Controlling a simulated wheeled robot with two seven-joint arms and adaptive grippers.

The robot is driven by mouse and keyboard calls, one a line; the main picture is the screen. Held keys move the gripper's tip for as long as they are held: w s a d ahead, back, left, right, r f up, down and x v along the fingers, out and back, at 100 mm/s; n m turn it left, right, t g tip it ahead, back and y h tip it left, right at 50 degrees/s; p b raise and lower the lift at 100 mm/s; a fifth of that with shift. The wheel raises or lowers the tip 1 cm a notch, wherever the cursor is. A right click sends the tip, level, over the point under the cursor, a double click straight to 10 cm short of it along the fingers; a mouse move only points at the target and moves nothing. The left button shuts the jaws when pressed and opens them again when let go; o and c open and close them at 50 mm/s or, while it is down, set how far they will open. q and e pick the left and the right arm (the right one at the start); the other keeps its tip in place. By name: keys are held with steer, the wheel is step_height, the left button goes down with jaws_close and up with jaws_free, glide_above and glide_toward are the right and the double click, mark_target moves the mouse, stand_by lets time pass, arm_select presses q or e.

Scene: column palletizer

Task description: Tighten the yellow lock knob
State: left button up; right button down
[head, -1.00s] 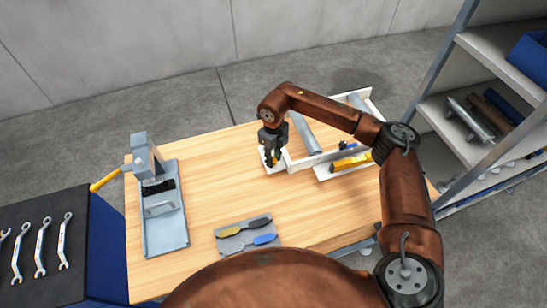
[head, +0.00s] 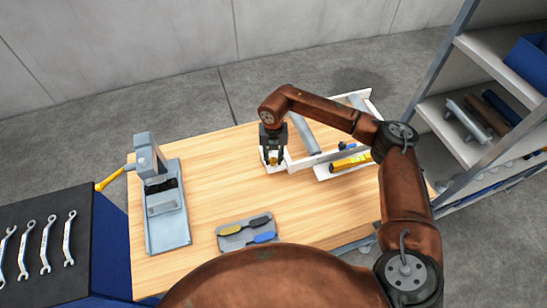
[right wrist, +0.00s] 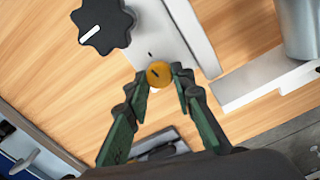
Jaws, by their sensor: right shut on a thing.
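My left gripper is in neither view.
A black lobed knob (right wrist: 105,25) with a white mark sits beside the yellow one. Grey cylinders lie in the white frame, with a yellow item (head: 350,162) at right. A grey press (head: 165,205) stands left, a small tray (head: 247,232) in front. The table's middle is clear.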

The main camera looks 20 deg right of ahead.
mark_target(273, 160)
steer(key=shift+w+r+m, duration=0.1)
steer(key=shift+m, duration=0.5)
steer(key=c, duration=1.7)
jaws_free()
steer(key=shift+o, duration=0.2)
step_height(273, 160, up, 12)
